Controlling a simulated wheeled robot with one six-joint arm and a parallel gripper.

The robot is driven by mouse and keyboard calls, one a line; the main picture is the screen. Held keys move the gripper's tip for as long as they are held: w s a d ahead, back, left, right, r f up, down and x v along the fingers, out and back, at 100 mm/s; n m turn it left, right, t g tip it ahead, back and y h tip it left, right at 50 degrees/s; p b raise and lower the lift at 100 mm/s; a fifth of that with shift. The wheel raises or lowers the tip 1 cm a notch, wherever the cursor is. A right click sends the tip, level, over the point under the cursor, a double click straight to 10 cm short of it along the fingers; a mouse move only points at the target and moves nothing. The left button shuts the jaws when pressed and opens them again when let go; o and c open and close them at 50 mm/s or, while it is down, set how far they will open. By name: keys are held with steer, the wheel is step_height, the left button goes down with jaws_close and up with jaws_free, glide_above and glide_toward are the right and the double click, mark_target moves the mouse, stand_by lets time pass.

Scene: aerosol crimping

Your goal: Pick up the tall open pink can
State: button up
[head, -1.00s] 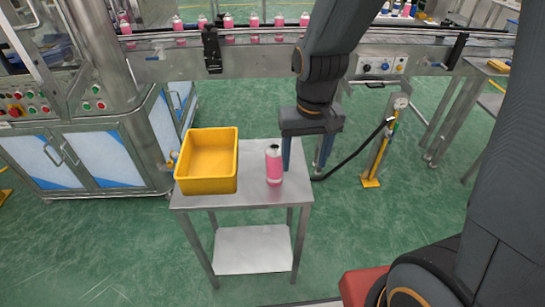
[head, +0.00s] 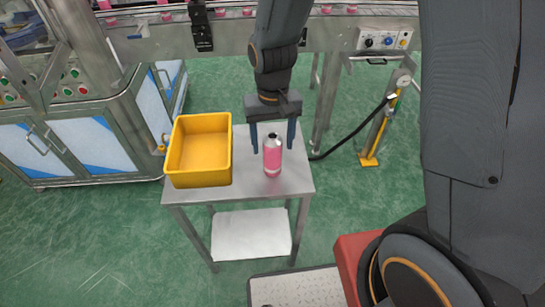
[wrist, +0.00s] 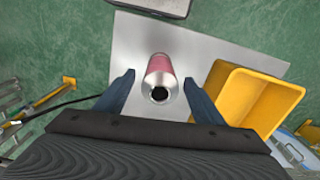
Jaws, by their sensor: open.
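The tall pink can (head: 272,157) stands upright on the small metal table (head: 290,184), with a silver shoulder and a dark open top. In the wrist view the can (wrist: 161,75) shows from above, its dark opening toward me, between my two fingers. My gripper (head: 272,143) is open and points down, with one finger on each side of the can's upper part in the head view. In the wrist view the fingers (wrist: 159,88) stand apart from the can, with a gap on both sides.
An empty yellow bin (head: 180,180) sits on the table left of the can. A lower shelf (head: 250,234) is under the tabletop. A conveyor (head: 230,36) with pink cans runs behind. A yellow stand with a gauge (head: 372,150) and black hose is at the right.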

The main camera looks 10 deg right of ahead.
steer(key=shift+f+p, duration=0.55)
steer(key=shift+f, duration=1.65)
steer(key=c, duration=1.1)
steer(key=shift+r, duration=0.1)
step_height(320, 180, up, 9)
steer(key=shift+w+r+b, duration=0.1)
steer(key=shift+r+b, duration=0.1)
steer(key=shift+b, duration=0.6)
steer(key=shift+r, duration=0.25)
